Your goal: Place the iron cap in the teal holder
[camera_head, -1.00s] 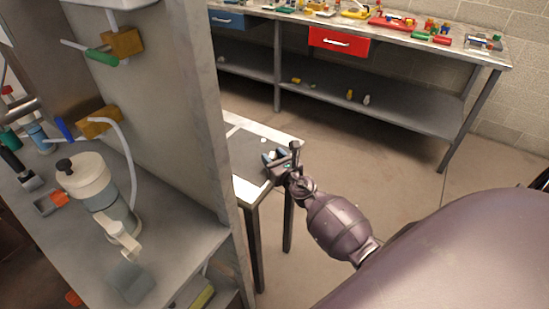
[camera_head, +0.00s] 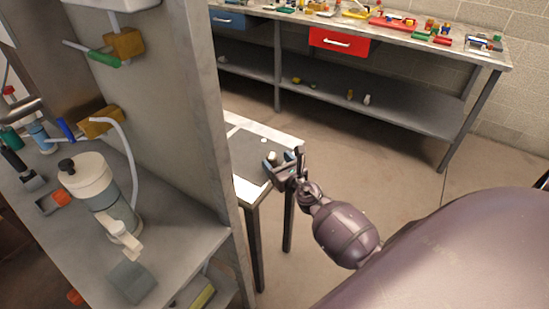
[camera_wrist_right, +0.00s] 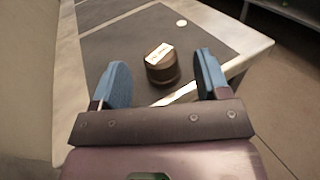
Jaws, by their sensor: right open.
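A short dark brown cylinder with a pale label on its top, which looks like the iron cap (camera_wrist_right: 162,66), stands upright on the dark mat of a small table. Its pale top shows small in the head view (camera_head: 273,157). My right gripper (camera_head: 282,162) is open over the table's near corner. In the right wrist view, its blue-padded fingers (camera_wrist_right: 161,78) stand on either side of the cap, with gaps on both sides. No teal holder can be made out for certain. My left gripper is not in view.
A tall grey panel (camera_head: 190,110) stands close left of the small table (camera_head: 246,190). Left of it, a shelf holds a white-topped canister (camera_head: 90,180). A small white disc (camera_wrist_right: 181,23) lies beyond the cap. A long workbench (camera_head: 455,60) with a red drawer (camera_head: 339,41) stands behind.

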